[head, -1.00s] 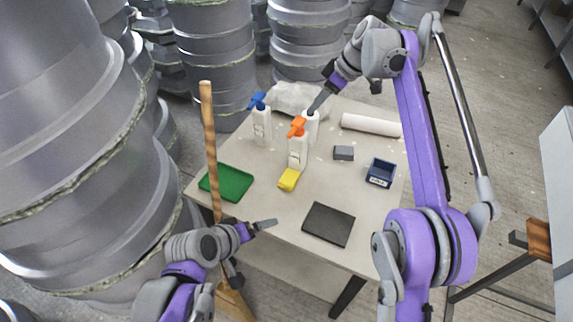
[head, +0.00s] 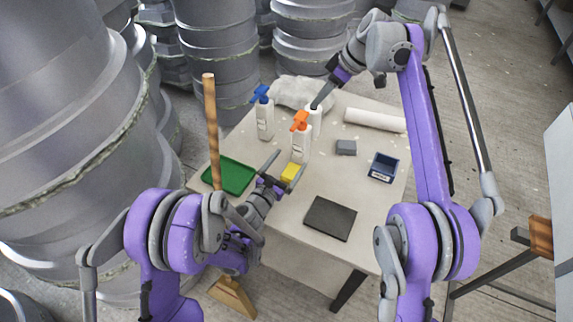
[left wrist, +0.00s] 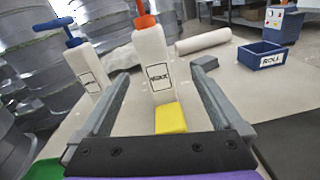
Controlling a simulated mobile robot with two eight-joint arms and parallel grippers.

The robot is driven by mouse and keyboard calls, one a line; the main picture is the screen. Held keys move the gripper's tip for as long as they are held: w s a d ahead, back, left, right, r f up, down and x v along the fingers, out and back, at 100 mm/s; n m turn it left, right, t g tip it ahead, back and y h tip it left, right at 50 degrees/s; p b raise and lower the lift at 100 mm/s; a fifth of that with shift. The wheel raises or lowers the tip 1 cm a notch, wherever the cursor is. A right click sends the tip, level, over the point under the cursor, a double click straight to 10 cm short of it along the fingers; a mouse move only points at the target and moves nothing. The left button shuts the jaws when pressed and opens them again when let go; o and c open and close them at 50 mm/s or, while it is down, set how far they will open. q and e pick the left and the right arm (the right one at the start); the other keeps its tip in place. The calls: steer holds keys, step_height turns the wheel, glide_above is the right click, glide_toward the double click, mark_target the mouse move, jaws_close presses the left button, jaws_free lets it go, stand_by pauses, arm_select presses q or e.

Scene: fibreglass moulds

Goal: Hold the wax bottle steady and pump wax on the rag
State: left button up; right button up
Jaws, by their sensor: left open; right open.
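The wax bottle (head: 301,143) is white with an orange pump head and stands upright on the table. Its label reads WAX in the left wrist view (left wrist: 159,75). My left gripper (left wrist: 160,82) is open, pointing at the bottle, which shows between its fingers; I see no grip on it. A yellow block (head: 290,172), possibly the folded rag, lies in front of the bottle, also between the fingers in the left wrist view (left wrist: 170,118).
A blue-topped bottle (head: 264,120) stands left of the wax bottle. A crumpled white cloth (head: 300,90) and white roll (head: 375,120) lie behind. A green tray (head: 230,176), dark pad (head: 330,218), grey block (head: 346,147) and blue bin (head: 382,167) surround clear table. A wooden handle (head: 211,130) rises at left.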

mark_target(298, 148)
arm_select(q)
steer(key=shift+w+a+f+n+y, duration=0.1)
steer(key=shift+w+f+n+y, duration=0.15)
steer(key=shift+f+n, duration=0.3)
steer(key=shift+w+a+f+n+y, duration=0.1)
steer(key=shift+w+f+n+y, duration=0.15)
steer(key=shift+n, duration=0.4)
steer(key=x, duration=1)
steer(key=shift+w+d+r, duration=0.1)
steer(key=shift+d+r, duration=0.05)
steer(key=shift+c, duration=0.3)
jaws_close()
